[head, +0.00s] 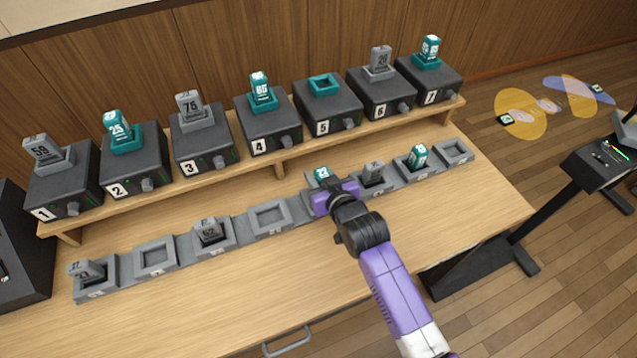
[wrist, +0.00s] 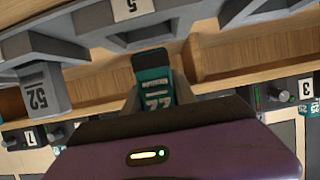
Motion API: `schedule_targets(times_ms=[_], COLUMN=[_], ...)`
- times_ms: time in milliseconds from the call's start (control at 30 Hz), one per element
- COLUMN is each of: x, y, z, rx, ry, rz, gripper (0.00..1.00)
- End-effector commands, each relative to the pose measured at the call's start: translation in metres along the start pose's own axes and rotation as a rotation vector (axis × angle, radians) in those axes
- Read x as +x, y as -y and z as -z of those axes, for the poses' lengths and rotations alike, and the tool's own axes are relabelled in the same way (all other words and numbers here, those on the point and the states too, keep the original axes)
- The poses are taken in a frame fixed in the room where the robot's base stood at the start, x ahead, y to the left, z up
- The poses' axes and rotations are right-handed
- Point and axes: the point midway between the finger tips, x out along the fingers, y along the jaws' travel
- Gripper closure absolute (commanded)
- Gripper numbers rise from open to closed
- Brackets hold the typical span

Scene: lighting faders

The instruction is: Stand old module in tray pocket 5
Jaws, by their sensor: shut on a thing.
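My gripper (head: 334,198) is shut on a teal module (wrist: 157,88) marked 22. Its top also shows just behind the gripper in the head view (head: 321,174). In the wrist view the module lies between the fingers, with its dark end towards the pocket labelled 5 (wrist: 130,9). I cannot tell whether that end touches the pocket. The gripper covers most of this part of the grey tray (head: 240,214) in the head view. Box 5 (head: 328,112) on the shelf has an empty teal socket (head: 323,84).
Beside the gripper on the right, neighbouring pockets hold a grey module (head: 373,172) and a teal module (head: 417,157). A grey module (head: 209,231) stands farther left. The pocket directly left (head: 270,215) is empty. The other shelf boxes carry modules behind the tray.

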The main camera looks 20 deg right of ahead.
Motion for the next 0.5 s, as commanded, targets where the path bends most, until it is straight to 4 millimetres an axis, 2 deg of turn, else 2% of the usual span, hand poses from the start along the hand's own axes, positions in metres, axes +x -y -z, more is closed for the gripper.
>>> schedule_targets(times_ms=[233, 500], x=[0.012, 0.013], y=[0.000, 0.000], z=[-0.030, -0.032], rx=[0.000, 0.000], ry=[0.002, -0.001], rz=[0.000, 0.000], gripper=[1.00, 1.00])
